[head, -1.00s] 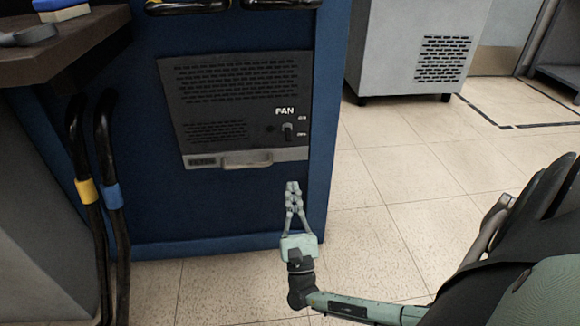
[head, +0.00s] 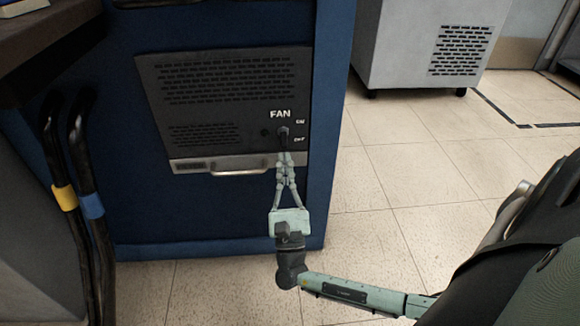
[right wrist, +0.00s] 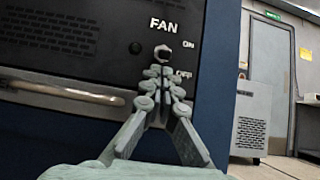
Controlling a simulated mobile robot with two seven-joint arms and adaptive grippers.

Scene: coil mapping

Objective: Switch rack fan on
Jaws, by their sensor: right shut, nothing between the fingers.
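The rack fan panel (head: 215,100) is dark grey with vent slots, set in the front of a blue cabinet. It carries the label FAN. The fan switch (head: 283,132) is a small dark toggle under the label, beside ON and OFF marks. In the right wrist view the switch (right wrist: 163,53) shows its knob just above my fingertips. My right gripper (head: 284,156) is shut and empty, its fingertips pointing up at the switch's lower side. I cannot tell whether they touch it. In the right wrist view my right gripper (right wrist: 160,75) hides the switch's lower part. My left gripper is not in view.
A silver handle (head: 240,168) runs along the panel's lower edge, left of my fingers. Black hoses (head: 85,200) with yellow and blue bands hang at the left. A grey vented cabinet (head: 425,45) stands back right. Tiled floor (head: 390,180) is open at right.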

